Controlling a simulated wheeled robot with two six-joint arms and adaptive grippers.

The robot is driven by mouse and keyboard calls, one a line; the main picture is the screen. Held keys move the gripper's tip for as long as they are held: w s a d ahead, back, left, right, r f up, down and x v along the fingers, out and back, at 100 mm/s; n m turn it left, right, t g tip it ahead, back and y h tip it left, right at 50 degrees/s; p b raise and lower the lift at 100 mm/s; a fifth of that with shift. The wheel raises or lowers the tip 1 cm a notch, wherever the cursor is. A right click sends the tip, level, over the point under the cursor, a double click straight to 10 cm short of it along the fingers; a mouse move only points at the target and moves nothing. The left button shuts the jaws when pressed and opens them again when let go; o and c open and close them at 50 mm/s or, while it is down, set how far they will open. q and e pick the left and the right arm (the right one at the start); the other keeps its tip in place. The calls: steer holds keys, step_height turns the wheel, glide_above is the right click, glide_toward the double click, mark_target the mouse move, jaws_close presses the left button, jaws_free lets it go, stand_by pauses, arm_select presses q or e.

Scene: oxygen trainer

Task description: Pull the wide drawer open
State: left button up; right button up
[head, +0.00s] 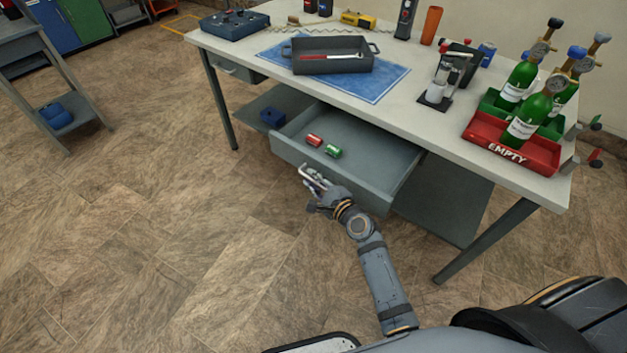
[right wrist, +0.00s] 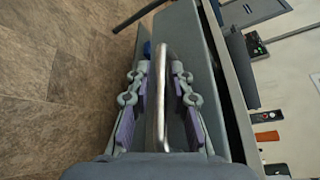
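The wide drawer (head: 375,170) under the workbench stands pulled out, its inside visible from above. Its metal bar handle (head: 311,178) is on the front panel; in the right wrist view the handle (right wrist: 160,95) runs between the two fingers. My right gripper (head: 314,182) is at the drawer front with its fingers on either side of the handle. Gaps show between the finger pads and the bar, so the gripper (right wrist: 159,90) looks open around it. A red can (head: 314,140) and a green can (head: 333,151) lie in the drawer. My left gripper is out of view.
The workbench top (head: 420,115) carries a grey tray (head: 330,42) on a blue mat (head: 385,85) and green bottles in a red crate (head: 515,150). A smaller drawer (head: 235,70) is at the left. The floor before the bench is clear.

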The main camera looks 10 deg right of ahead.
steer(key=v, duration=1.2)
steer(key=s+d+f+n+g+h, duration=0.2)
steer(key=s+d+f+n+g, duration=0.3)
steer(key=f, duration=0.8)
steer(key=s+d+f+n+g+h, duration=0.1)
steer(key=s+f+n, duration=0.45)
steer(key=f, duration=0.75)
steer(key=s+d+f+n+g+h, duration=0.25)
steer(key=s+f, duration=0.45)
steer(key=f, duration=0.6)
steer(key=s+d+f+n+g, duration=0.1)
steer(key=s+f+n+g, duration=0.25)
steer(key=s, duration=0.55)
steer(key=s+d+f+n+g, duration=0.2)
steer(key=s+f+n, duration=0.25)
steer(key=s, duration=0.35)
step_height(320, 180, up, 12)
steer(key=p, duration=1.2)
